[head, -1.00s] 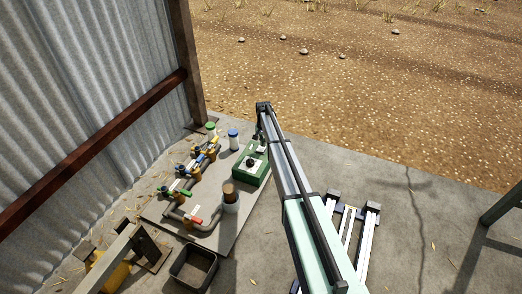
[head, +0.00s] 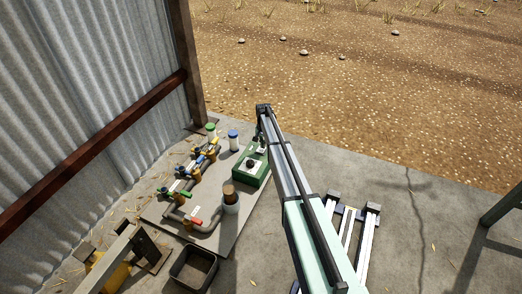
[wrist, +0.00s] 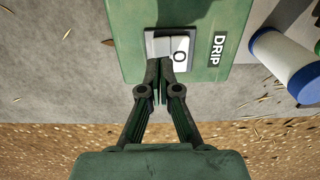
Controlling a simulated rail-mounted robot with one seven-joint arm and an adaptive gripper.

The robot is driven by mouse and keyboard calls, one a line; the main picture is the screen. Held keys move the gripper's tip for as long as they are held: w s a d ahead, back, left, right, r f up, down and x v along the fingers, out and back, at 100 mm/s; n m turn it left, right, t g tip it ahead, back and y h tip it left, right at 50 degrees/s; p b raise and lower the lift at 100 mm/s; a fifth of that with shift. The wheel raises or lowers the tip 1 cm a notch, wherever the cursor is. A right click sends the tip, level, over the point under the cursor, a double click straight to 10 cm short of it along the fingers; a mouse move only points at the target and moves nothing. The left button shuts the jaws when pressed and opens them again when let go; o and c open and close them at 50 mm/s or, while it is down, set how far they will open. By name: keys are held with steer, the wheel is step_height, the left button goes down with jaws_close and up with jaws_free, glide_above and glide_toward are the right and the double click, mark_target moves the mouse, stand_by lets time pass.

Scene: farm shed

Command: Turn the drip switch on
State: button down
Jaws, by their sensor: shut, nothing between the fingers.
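The drip switch (wrist: 168,47) is a white rocker set in a green box (wrist: 125,45), beside a black label reading DRIP (wrist: 217,48). The part marked with a circle shows on its right side in the wrist view. My gripper (wrist: 160,68) is shut and empty, with its fingertips at the lower edge of the switch. I cannot tell whether they touch it.
A corrugated wall (head: 85,80) bounds the left.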

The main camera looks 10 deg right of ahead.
mark_target(263, 150)
steer(key=shift+f, duration=1.2)
stand_by(1.1)
steer(key=shift+r, duration=0.15)
steer(key=shift+r+p, duration=2.55)
steer(key=shift+r, duration=0.9)
